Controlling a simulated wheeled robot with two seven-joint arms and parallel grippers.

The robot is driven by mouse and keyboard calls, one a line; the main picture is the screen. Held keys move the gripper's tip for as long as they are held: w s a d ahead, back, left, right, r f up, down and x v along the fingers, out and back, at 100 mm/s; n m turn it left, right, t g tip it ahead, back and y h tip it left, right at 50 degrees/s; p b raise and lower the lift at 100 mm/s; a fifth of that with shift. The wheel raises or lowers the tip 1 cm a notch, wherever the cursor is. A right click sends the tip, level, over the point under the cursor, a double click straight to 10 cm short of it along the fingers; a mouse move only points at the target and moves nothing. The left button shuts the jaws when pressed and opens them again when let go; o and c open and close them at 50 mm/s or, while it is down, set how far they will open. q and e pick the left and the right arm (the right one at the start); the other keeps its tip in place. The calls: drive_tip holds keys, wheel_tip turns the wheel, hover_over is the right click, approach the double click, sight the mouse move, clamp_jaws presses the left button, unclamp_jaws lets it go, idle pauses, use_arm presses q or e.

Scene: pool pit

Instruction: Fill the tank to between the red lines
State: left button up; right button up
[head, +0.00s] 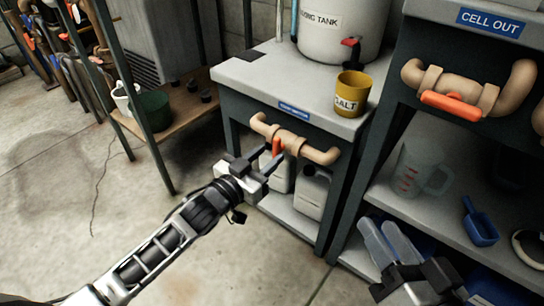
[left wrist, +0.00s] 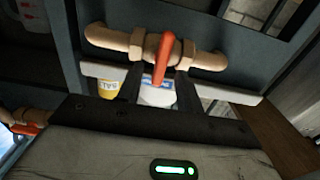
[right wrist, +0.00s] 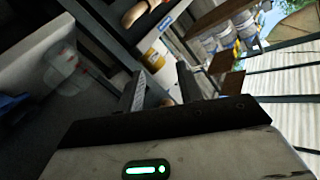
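Below the stand's top, a tan pipe (head: 320,155) carries a valve with an orange-red handle (head: 277,146), which also shows in the left wrist view (left wrist: 164,58). That handle points across the pipe. My left gripper (head: 273,154) is open, its fingers on either side of the handle's free end; contact cannot be told. My right gripper (head: 383,238) is open and empty, low before the right shelf.
A second pipe with an orange handle (head: 457,106) lying along it sits under the "CELL OUT" sign (head: 490,22). A yellow salt tub (head: 351,95) stands on the stand. A clear jug (head: 418,170) and blue scoop (head: 480,222) are on the right shelf.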

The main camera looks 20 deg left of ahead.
sight(278, 149)
use_arm(q)
drive_tip(key=shift+w+d+f, duration=0.1)
drive_tip(key=shift+w+d, duration=0.1)
drive_tip(key=shift+w, duration=0.45)
drive_tip(key=shift+w+d, duration=0.2)
drive_tip(key=shift+w, duration=0.35)
use_arm(e)
drive_tip(key=shift+w+r+t, duration=0.15)
drive_tip(key=shift+r+t, duration=0.15)
drive_tip(key=shift+r, duration=0.1)
